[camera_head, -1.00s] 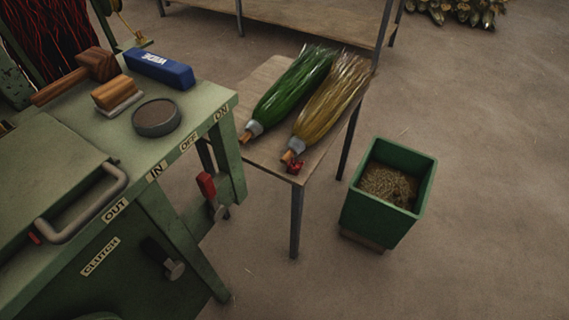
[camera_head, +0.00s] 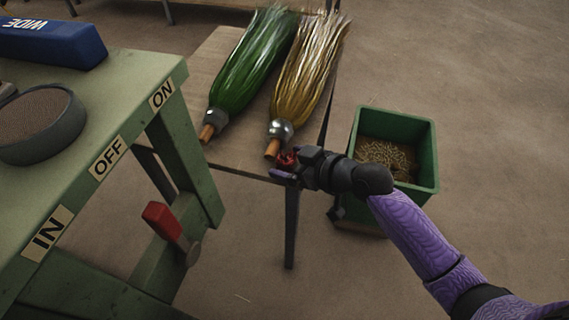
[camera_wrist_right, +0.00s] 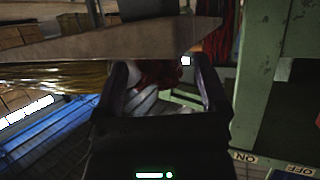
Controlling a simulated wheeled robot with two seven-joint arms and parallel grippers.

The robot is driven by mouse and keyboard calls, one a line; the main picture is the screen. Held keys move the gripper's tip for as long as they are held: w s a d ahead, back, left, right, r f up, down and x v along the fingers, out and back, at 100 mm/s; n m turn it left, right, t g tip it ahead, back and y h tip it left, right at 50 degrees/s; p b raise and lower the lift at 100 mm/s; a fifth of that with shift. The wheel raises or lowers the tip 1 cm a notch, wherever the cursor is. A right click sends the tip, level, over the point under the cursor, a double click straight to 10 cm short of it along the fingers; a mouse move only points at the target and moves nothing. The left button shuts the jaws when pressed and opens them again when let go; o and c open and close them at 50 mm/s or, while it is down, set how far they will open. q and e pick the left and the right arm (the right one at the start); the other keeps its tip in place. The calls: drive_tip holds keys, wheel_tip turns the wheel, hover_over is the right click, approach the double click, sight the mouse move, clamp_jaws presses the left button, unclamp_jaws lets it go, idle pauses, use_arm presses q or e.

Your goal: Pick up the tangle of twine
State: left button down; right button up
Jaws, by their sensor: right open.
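The tangle of twine (camera_head: 288,157) is a small dark red bundle at the front corner of the small wooden table, just below the broom handles. My right gripper (camera_head: 284,167) reaches in from the right and is at the tangle, partly hiding it. In the right wrist view the open fingers (camera_wrist_right: 163,82) stand on either side of a dark red mass, the tangle (camera_wrist_right: 155,72). I cannot tell whether the fingers touch it. My left gripper is not in view.
A green broom (camera_head: 252,62) and a straw-coloured broom (camera_head: 308,62) lie on the wooden table (camera_head: 190,88). A green bin (camera_head: 425,150) of clippings stands beneath my right arm. The green machine (camera_head: 130,75) with a red-handled lever (camera_head: 162,220) is at the left.

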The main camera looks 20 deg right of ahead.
drive_tip(key=shift+w+a, duration=0.1)
clamp_jaws()
idle(0.3)
